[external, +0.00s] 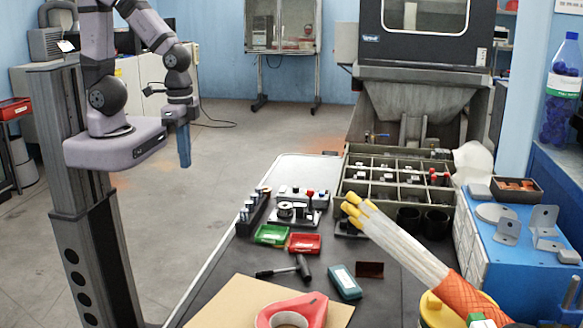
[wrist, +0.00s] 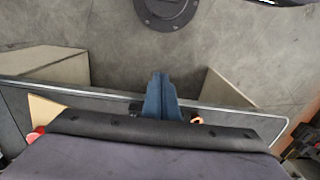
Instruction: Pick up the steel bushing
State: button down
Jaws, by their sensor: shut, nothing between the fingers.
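My gripper (external: 184,162) hangs in the air left of the bench, over the floor, with its blue fingers pointing down. The fingers are shut and empty; in the wrist view they also show closed together (wrist: 160,82). I cannot tell for certain which part is the steel bushing. A silvery ring-like part (external: 286,209) sits on a small metal fixture on the bench, and several silvery cylinders (external: 246,211) stand in a dark rack beside it. All are well away from my gripper.
A green tray (external: 271,235) and a red tray (external: 304,243) lie before the fixture. A divided crate (external: 345,184) stands behind it. A hammer (external: 303,266), a teal box (external: 345,282) and a tape roll (external: 290,315) lie nearer. Yellow-tipped tubes (external: 405,245) slant over the right side.

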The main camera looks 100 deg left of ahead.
jog(key=c, duration=1.3)
grip_release()
jog(key=shift+w, duration=0.1)
jog(key=n+p, duration=0.1)
jog(key=n, duration=0.2)
send_near(285, 210)
jog(key=a, duration=0.2)
jog(key=shift+f, duration=0.35)
jog(key=shift+s+f+p, duration=0.15)
jog(key=shift+f+p, duration=0.35)
jog(key=shift+f, duration=0.3)
jog(key=shift+s+f+p, duration=0.15)
jog(key=shift+f+p, duration=0.35)
jog(key=shift+f, duration=0.3)
jog(key=shift+w+d+f+p, duration=0.1)
jog(key=shift+f+p, duration=0.65)
jog(key=shift+f, duration=1.3)
